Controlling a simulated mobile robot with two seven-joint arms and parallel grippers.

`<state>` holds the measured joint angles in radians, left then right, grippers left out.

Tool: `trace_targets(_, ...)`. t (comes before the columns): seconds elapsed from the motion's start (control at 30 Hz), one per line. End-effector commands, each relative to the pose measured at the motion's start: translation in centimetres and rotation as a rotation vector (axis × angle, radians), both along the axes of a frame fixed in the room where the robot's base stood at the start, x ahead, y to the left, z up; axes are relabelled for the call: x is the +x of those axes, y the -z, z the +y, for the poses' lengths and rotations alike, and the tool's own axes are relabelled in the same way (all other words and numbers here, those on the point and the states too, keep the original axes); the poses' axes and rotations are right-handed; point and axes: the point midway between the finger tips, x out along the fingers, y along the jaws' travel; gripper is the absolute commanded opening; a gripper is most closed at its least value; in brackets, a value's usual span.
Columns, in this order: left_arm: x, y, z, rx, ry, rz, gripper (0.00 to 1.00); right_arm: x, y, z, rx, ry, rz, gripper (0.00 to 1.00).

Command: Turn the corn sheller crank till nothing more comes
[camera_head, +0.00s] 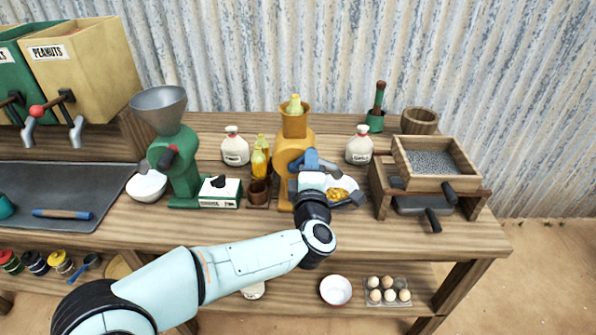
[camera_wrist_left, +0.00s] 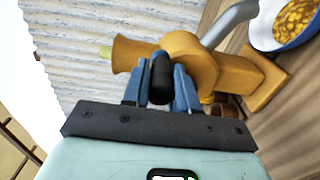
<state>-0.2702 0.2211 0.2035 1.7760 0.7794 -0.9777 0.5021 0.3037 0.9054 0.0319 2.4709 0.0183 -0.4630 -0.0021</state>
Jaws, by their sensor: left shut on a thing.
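The orange corn sheller (camera_head: 283,150) stands on the counter near the middle, with a corn cob (camera_head: 294,104) upright in its top hopper. The sheller also shows, turned sideways, in the left wrist view (camera_wrist_left: 205,68). My left gripper (camera_head: 312,162) is at the sheller's front right side. In the left wrist view its blue fingers are shut on the black crank handle (camera_wrist_left: 162,76). My arm hides part of the bowl. My right gripper is not in view.
A green grinder (camera_head: 178,150) and a white box (camera_head: 219,192) stand left. More cobs (camera_head: 260,160) stand in a brown holder (camera_head: 259,193) beside the sheller. White bottles (camera_head: 235,150) (camera_head: 359,148) flank it. A wooden sieve box (camera_head: 437,160) is at right. The counter's front right is clear.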

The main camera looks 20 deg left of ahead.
Motion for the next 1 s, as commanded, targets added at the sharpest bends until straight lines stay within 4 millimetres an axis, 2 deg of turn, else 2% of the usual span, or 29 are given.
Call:
trace_targets(0.13, 0.0, -0.2, 0.0, 0.000, 0.003, -0.002, 0.12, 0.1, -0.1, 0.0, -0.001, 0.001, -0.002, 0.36)
trace_targets(0.17, 0.0, -0.2, 0.0, 0.000, 0.003, -0.002, 0.34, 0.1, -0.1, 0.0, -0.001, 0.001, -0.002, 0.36)
trace_targets(0.2, 0.0, -0.2, 0.0, 0.000, 0.003, -0.002, 0.47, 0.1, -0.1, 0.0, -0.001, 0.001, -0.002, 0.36)
trace_targets(0.23, 0.0, -0.2, 0.0, -0.001, 0.003, -0.001, 0.57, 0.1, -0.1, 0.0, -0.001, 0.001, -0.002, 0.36)
trace_targets(0.27, 0.0, -0.2, 0.0, -0.001, 0.003, -0.001, 0.60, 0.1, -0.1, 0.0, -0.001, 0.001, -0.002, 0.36)
trace_targets(0.57, -0.2, -0.1, 0.0, -0.001, 0.002, 0.000, 0.60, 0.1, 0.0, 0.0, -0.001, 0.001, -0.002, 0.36)
trace_targets(1.0, -4.2, 0.0, -1.2, -0.001, 0.003, 0.000, 0.60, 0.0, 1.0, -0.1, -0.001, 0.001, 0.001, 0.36)
